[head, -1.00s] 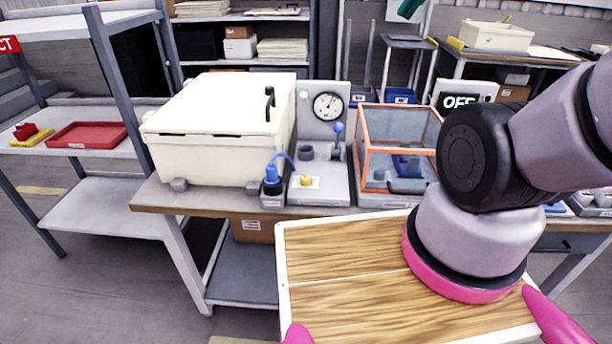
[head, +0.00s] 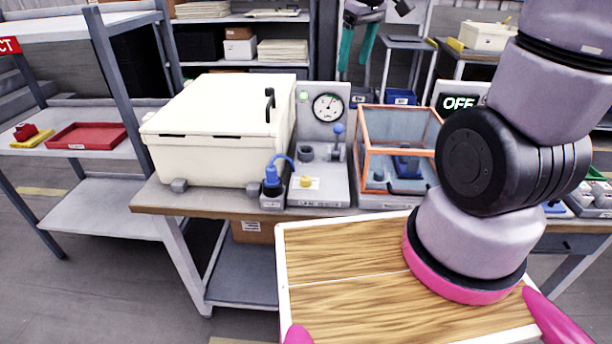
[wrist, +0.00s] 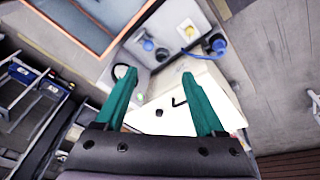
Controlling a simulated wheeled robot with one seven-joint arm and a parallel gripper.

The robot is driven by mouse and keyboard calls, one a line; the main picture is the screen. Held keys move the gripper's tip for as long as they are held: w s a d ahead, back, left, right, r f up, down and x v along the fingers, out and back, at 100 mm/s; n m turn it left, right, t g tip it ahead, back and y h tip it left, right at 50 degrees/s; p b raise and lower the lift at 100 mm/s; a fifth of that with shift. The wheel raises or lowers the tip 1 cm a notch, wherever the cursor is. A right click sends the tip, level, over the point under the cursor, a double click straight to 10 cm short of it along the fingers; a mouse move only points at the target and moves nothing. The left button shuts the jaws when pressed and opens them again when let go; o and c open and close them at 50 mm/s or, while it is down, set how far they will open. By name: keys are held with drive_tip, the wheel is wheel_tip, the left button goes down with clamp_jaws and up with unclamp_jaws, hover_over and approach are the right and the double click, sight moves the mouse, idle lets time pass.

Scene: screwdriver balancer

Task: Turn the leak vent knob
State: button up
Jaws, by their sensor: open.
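The leak test unit (head: 322,196) stands on the bench with a round gauge (head: 328,107) on its upright panel. I cannot tell which is the leak vent knob, as the labels are too small. In the wrist view the yellow knob (wrist: 190,31) and the blue knob (wrist: 148,45) lie beyond my fingers. My gripper (head: 354,60) has teal fingers, open and empty, raised above and behind the unit. Its fingers (wrist: 160,76) are well apart, touching nothing.
A large cream lidded box (head: 215,125) stands left of the unit. An orange-framed clear case (head: 400,150) stands close on its right. A blue connector (head: 272,178) with a hose sits at the unit's front left. A red tray (head: 88,135) lies on the left shelf.

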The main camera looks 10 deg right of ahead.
drive_tip(key=w+a+f+n+g, duration=0.1)
drive_tip(key=w+a+f+n, duration=0.15)
drive_tip(key=f, duration=0.25)
drive_tip(key=w+a+f+n+g, duration=0.1)
drive_tip(key=a+f+n, duration=0.15)
drive_tip(key=f, duration=0.35)
drive_tip(key=n+g, duration=0.2)
drive_tip(key=n, duration=0.5)
approach(306, 178)
drive_tip(key=shift+h, duration=0.3)
drive_tip(key=f, duration=0.9)
drive_tip(key=shift+s+a, duration=0.25)
clamp_jaws()
